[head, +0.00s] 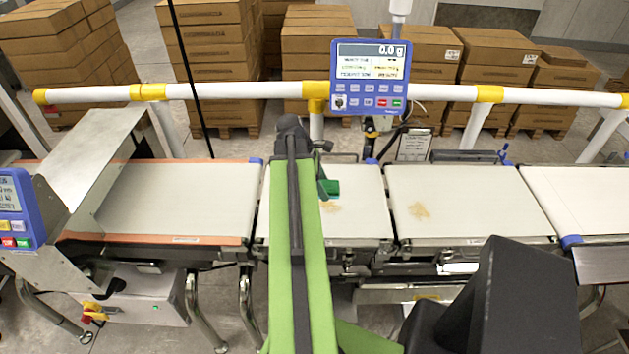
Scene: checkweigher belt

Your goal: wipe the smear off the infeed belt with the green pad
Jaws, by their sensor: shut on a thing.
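The green pad (332,187) is at the middle-left belt section (360,220), just right of my green arm. My gripper (322,178) shows only in part, as dark jaws beside the arm; it is shut on the pad. I cannot tell whether the pad touches the belt. A tan smear (331,207) lies on this section just in front of the pad, its left part near the arm's edge. A second tan smear (420,211) lies on the belt section to the right (470,220). No label in view tells which section is the infeed.
A blue display reading 0.0 g (370,77) hangs on the white and yellow rail (250,91) behind the belts. A metal hood (100,175) covers part of the left belt (180,200). Stacked boxes (210,60) stand behind. The right belt (590,195) is clear.

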